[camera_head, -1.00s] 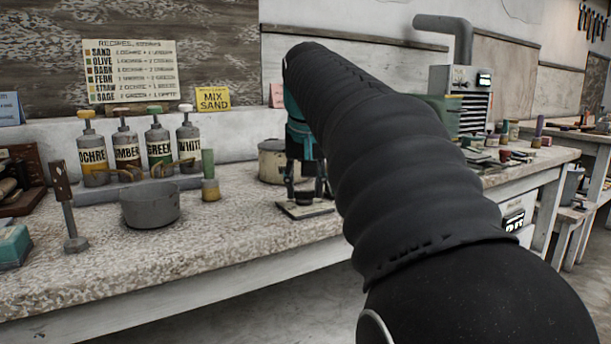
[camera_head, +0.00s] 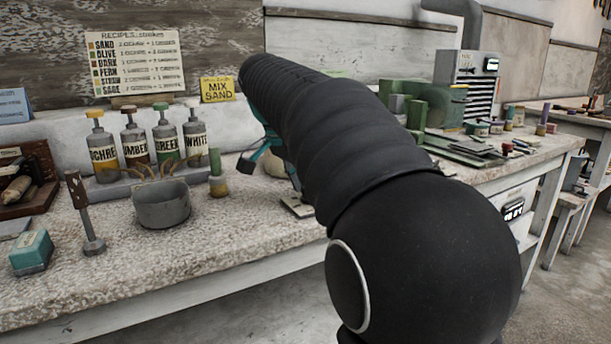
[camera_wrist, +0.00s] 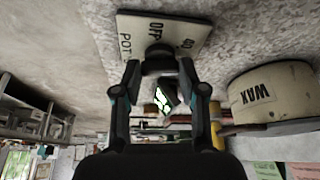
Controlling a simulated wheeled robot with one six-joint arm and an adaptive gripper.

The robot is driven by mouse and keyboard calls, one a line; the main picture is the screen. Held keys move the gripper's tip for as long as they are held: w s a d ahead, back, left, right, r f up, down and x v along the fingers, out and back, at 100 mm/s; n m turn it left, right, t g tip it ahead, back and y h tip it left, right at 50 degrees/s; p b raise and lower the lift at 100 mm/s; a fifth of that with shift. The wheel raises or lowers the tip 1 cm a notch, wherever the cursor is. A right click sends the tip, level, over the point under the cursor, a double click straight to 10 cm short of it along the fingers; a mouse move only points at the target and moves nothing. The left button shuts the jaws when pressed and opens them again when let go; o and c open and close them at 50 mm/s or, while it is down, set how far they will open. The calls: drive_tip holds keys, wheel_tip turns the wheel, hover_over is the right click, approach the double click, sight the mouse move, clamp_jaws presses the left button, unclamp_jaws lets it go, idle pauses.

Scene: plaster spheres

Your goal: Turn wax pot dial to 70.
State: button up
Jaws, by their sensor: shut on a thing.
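The dial (camera_wrist: 158,50) is a dark round knob on a pale plate (camera_wrist: 125,24) in the wrist view. The plate reads OFF and POT, with a blurred number at the right. My gripper (camera_wrist: 159,70) is shut on the knob, one finger on each side. The knob's pointer does not show. The cream wax pot (camera_wrist: 262,92), marked WAX, stands close by, upside down in this picture. In the head view my arm hides the knob and most of the pot; a corner of the plate (camera_head: 297,207) shows on the bench.
A grey pan (camera_head: 162,207), paint bottles (camera_head: 166,143) and a green-topped jar (camera_head: 217,178) stand to the left on the speckled bench (camera_head: 150,260). Green machinery (camera_head: 440,105) and flat pieces (camera_head: 465,150) lie to the right.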

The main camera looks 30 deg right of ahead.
drive_tip(key=m, duration=0.1)
drive_tip(key=m+g, duration=0.1)
drive_tip(key=m, duration=0.2)
drive_tip(key=shift+w+m+g+p, duration=0.25)
drive_tip(key=shift+m+g+p, duration=0.05)
drive_tip(key=shift+g+p, duration=0.1)
drive_tip(key=m, duration=0.2)
drive_tip(key=m+g, duration=0.1)
drive_tip(key=m, duration=0.1)
drive_tip(key=shift+w+d+g, duration=0.1)
drive_tip(key=shift+g, duration=0.2)
drive_tip(key=shift+y, duration=0.4)
drive_tip(key=o, duration=1.1)
drive_tip(key=shift+o, duration=0.2)
